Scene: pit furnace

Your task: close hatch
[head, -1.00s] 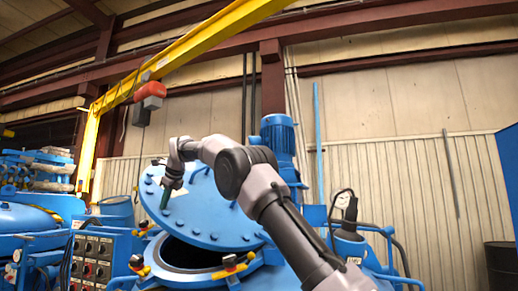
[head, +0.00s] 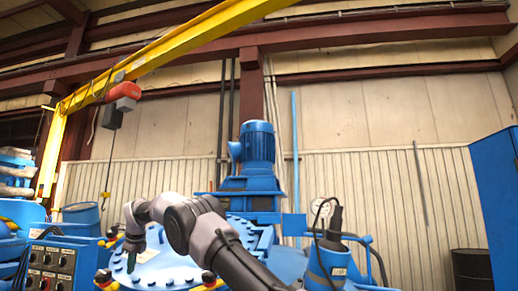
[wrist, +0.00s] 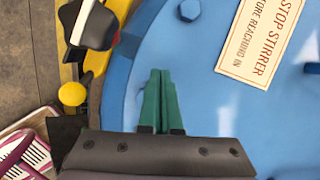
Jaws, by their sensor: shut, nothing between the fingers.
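The round blue hatch lid (head: 172,270), with bolts around its rim, lies nearly flat in the head view; no dark opening shows below it. Its lower edge is near the bottom of the picture, so I cannot tell whether it is fully seated. In the wrist view the blue lid (wrist: 210,75) fills much of the picture and bears a sign reading "STOP STIRRER" (wrist: 266,38). My gripper (head: 130,264) is over the lid's left part. Its green fingers (wrist: 160,72) are together and empty, pointing at the lid near its rim; contact is unclear.
Clamp knobs (head: 208,279) sit around the hatch rim; one black star knob (wrist: 95,24) is close to my gripper. A control box (head: 50,265) stands at left, a blue motor (head: 257,145) behind. A yellow crane beam (head: 180,50) runs overhead.

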